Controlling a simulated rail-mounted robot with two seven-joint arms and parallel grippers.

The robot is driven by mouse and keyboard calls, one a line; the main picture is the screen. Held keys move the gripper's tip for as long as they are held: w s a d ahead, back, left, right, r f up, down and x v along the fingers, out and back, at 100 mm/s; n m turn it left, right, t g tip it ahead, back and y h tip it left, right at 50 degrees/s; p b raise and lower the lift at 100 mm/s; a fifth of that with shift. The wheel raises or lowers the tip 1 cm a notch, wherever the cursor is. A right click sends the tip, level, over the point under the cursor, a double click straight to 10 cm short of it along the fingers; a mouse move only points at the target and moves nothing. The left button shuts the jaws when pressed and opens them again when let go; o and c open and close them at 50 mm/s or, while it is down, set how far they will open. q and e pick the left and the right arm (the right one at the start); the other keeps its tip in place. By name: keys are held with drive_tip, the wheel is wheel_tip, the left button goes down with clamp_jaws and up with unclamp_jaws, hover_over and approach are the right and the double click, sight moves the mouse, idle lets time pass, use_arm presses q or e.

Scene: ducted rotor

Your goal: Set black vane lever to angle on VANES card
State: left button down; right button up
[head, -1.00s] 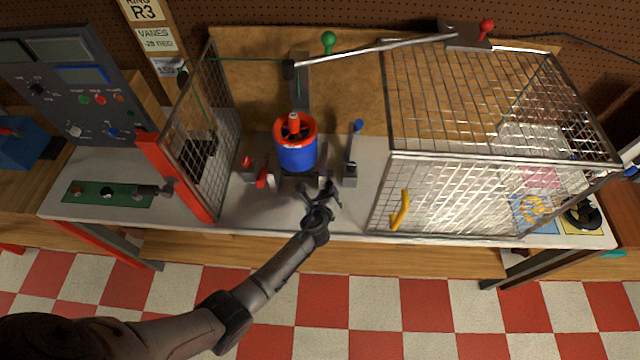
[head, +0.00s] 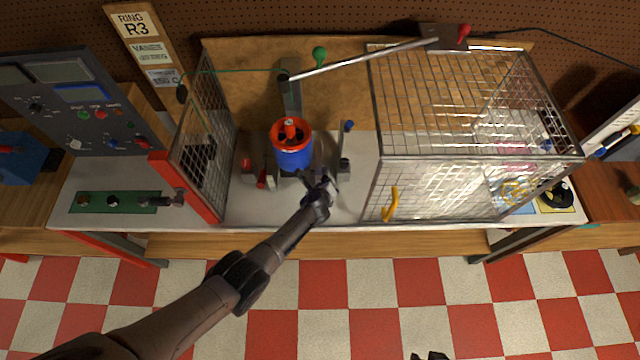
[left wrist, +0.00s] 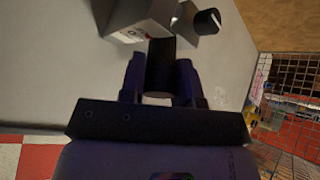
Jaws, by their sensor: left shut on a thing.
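The ducted rotor (head: 293,158), a blue drum with an orange-red rim, stands on the bench. My left gripper (head: 326,187) is at its front right in the head view. In the left wrist view, the fingers (left wrist: 160,82) are shut on a black lever (left wrist: 161,58), which stands out from a light block with a small label (left wrist: 133,33). In the head view my gripper hides the lever. The VANES card (head: 152,52) is on a wooden post at the back left; its value is too small to read surely. A dark shape at the bottom edge may be my right gripper (head: 430,356).
A wire-mesh panel with a red post (head: 186,187) stands left of the rotor. A large mesh cage with a yellow handle (head: 390,204) stands right. A blue-tipped lever (head: 348,126) is close by the rotor. A black knob (left wrist: 207,22) with a white mark is near the held lever.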

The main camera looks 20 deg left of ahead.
idle(0.4)
use_arm(q)
drive_tip(key=c, duration=0.8)
unclamp_jaws()
drive_tip(key=shift+c, duration=0.2)
drive_tip(key=shift+r, duration=0.1)
drive_tip(key=shift+s+r+p, duration=0.35)
drive_tip(key=shift+r+p, duration=0.05)
drive_tip(key=shift+p, duration=0.2)
drive_tip(key=a+p+v, duration=0.1)
drive_tip(key=p+v, duration=0.3)
drive_tip(key=v, duration=0.8)
drive_tip(key=shift+s+d, duration=0.35)
drive_tip(key=shift+d, duration=0.15)
drive_tip(key=shift+r, duration=0.15)
